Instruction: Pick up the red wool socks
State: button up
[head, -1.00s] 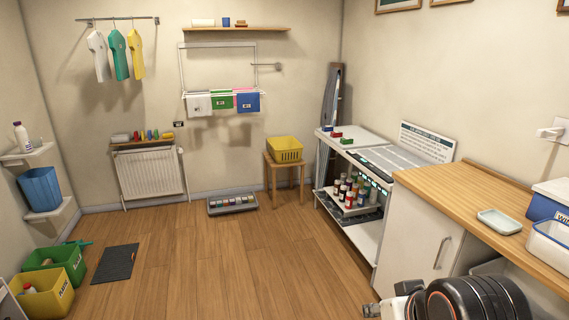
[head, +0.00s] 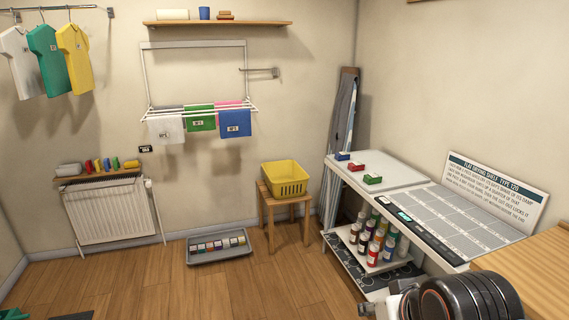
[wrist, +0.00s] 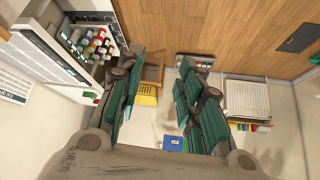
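I cannot make out the red wool socks for certain. In the head view, a small red item (head: 357,166) lies between a blue and a green one on the white table. A narrow red item (head: 88,167) stands among several coloured things on the shelf above the radiator. Both are too small to identify. My gripper (wrist: 162,60) is open and empty in the wrist view, with its green-padded fingers well apart. It is in the air, far from these items. In the head view its fingers are out of sight.
A yellow basket (head: 286,179) sits on a wooden stool (head: 285,202). A grey tray (head: 218,258) of small coloured items lies on the floor. Several bottles (head: 373,255) stand on the shelf below the sorting board (head: 447,215). A wooden counter (head: 535,272) is near right. The middle floor is clear.

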aim_at(357, 166)
jog(key=i+z, duration=0.1)
jog(key=i, duration=0.9)
jog(key=i+j+z, duration=0.1)
jog(key=i+j, duration=0.15)
jog(key=i, duration=0.75)
jog(key=i+j, duration=0.15)
jog(key=i+l, duration=0.1)
